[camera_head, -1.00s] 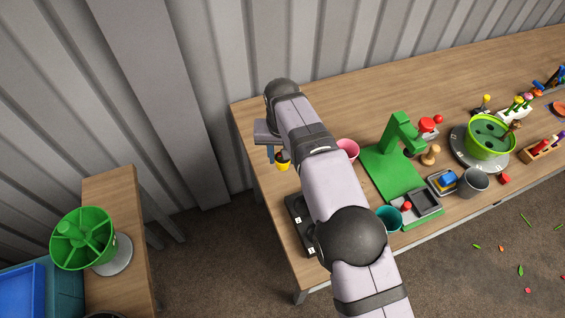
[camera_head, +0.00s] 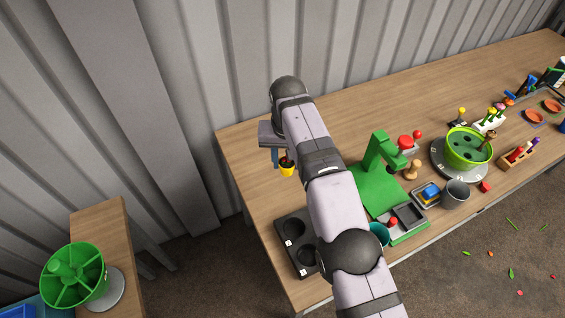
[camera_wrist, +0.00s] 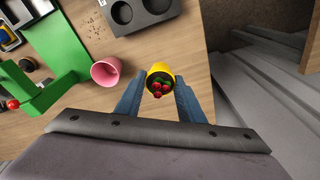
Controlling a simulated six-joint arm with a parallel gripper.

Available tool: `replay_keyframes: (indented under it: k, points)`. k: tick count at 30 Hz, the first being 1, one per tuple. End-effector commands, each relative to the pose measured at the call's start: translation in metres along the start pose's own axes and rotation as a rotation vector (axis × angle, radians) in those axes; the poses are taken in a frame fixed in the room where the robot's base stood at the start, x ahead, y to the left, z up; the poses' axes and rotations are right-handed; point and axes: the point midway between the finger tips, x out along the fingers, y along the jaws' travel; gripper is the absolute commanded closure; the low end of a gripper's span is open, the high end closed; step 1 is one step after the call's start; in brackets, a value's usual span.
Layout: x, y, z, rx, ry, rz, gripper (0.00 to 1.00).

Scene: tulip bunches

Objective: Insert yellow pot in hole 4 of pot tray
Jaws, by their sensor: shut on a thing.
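The yellow pot (camera_head: 287,169) is small, with red tulip heads and dark green inside. My gripper (camera_head: 280,160) is shut on it near the table's left end. In the wrist view the yellow pot (camera_wrist: 158,69) sits between the two blue fingers of my gripper (camera_wrist: 160,88), its opening and red blooms towards the camera. The black pot tray (camera_head: 290,240) lies at the table's near left edge, apart from the pot. My arm hides its right side. Two round holes and small white labels show, too small to read. In the wrist view the tray (camera_wrist: 125,26) is at the top, partly cut off.
A pink pot (camera_wrist: 106,72) stands on the table left of my gripper in the wrist view. A green stand (camera_head: 375,185), a teal pot (camera_head: 380,233) and a grey cup (camera_head: 455,194) are right of my arm. Bare wood (camera_head: 245,165) lies left of the pot.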

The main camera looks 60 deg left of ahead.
Motion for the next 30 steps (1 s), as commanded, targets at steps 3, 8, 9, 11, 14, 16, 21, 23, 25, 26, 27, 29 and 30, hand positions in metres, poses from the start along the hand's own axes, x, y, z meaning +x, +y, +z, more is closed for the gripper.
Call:
replay_keyframes:
  k: [3, 8, 9, 11, 14, 16, 21, 23, 25, 26, 27, 29, 30]
  points:
    - [-0.014, 0.012, -0.004, 0.019, 0.0, 0.002, 0.87]
    - [-0.018, 0.018, -0.004, 0.029, 0.0, 0.004, 0.87]
    - [-0.019, 0.02, -0.004, 0.032, 0.002, 0.003, 0.87]
    - [-0.021, 0.023, -0.004, 0.035, 0.0, 0.004, 0.87]
    - [-0.026, 0.029, -0.003, 0.045, 0.0, 0.005, 0.87]
    - [-0.028, 0.034, -0.002, 0.052, 0.0, 0.006, 0.87]
    - [-0.037, 0.053, 0.005, 0.079, -0.001, 0.01, 0.87]
    - [-0.039, 0.061, 0.01, 0.091, -0.001, 0.011, 0.87]
    - [-0.041, 0.07, 0.015, 0.105, 0.0, 0.013, 0.87]
    - [-0.04, 0.074, 0.018, 0.11, -0.001, 0.013, 0.87]
    - [-0.041, 0.08, 0.022, 0.117, 0.0, 0.014, 0.87]
    - [-0.038, 0.087, 0.029, 0.123, 0.0, 0.015, 0.87]
    - [-0.036, 0.091, 0.035, 0.125, -0.001, 0.015, 0.87]
